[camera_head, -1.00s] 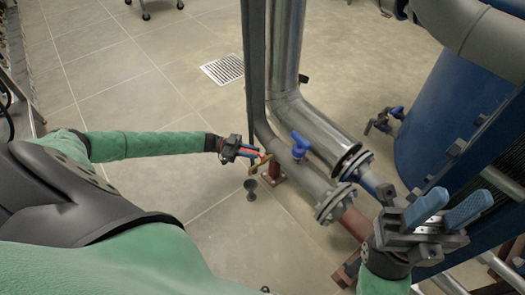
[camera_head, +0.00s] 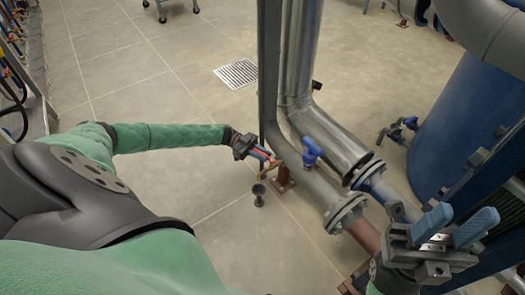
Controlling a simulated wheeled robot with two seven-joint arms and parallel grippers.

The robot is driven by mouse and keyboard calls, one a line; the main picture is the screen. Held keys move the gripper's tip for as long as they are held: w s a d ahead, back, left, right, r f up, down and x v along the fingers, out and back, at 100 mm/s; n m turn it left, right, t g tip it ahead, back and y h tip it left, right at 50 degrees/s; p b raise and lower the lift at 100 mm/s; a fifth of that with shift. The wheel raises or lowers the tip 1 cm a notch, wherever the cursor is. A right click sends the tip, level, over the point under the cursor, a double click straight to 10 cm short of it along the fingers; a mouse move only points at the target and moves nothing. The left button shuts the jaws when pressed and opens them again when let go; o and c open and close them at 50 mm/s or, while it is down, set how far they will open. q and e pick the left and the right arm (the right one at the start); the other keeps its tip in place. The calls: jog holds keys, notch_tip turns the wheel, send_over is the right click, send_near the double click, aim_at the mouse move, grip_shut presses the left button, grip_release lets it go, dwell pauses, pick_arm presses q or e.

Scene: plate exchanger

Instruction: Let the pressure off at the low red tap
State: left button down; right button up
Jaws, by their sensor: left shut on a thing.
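The low red tap (camera_head: 266,156) is a small red handle on a brass body (camera_head: 270,171), at the foot of the grey vertical pipe. My left gripper (camera_head: 262,154) reaches it from the left and is shut on the red handle. The fingers hide part of the handle, and its exact angle is hard to tell.
A blue-handled valve (camera_head: 311,151) sits on the pipe right of the red tap. A flanged joint (camera_head: 347,212) and a large blue tank (camera_head: 455,125) are farther right. A floor grate (camera_head: 237,73) lies behind.

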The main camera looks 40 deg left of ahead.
pick_arm(q)
jog(key=c, duration=1.3)
grip_release()
jog(key=a+p, duration=0.1)
jog(key=a, duration=0.6)
jog(key=shift+s+a, duration=0.15)
jog(key=shift+a, duration=0.25)
jog(key=shift+f, duration=0.1)
jog(key=shift+c, duration=0.2)
